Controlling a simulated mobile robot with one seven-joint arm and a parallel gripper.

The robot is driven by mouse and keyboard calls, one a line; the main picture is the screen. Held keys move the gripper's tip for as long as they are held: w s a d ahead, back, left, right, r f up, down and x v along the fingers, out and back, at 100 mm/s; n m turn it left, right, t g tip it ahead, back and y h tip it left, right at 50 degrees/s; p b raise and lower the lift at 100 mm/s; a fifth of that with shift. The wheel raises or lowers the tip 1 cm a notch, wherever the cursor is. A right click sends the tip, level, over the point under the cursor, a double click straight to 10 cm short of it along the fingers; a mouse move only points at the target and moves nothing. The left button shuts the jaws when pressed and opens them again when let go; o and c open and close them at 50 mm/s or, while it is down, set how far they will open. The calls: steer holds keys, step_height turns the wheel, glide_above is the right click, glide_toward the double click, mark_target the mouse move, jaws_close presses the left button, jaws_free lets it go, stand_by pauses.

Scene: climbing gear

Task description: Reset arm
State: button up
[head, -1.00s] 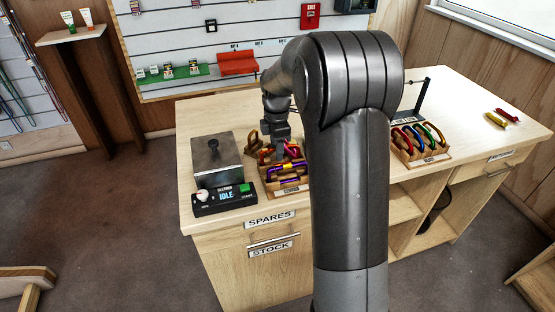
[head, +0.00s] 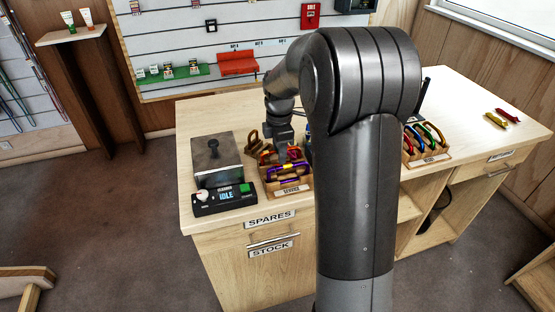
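My gripper (head: 284,149) is over the back part of the wooden service tray (head: 293,192) on the counter. The tray holds purple, orange and red carabiners (head: 288,173). The gripper is small in the head view and its fingertips are hard to make out, so I cannot tell whether it is open or shut. My large grey arm hides the middle of the counter.
A grey-lidded cleaner box (head: 216,160) with an "IDLE" display stands left of the tray. A second tray of coloured carabiners (head: 425,136) is right of my arm. Yellow and red pieces (head: 496,120) lie at the far right. The counter's right part (head: 470,105) is mostly clear.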

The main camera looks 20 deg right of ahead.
steer(key=shift+d+r, duration=0.1)
steer(key=shift+r, duration=1)
steer(key=shift+w, duration=1.2)
steer(key=shift+f, duration=0.15)
steer(key=shift+f, duration=1.3)
steer(key=shift+s, duration=0.1)
steer(key=shift+s, duration=1.15)
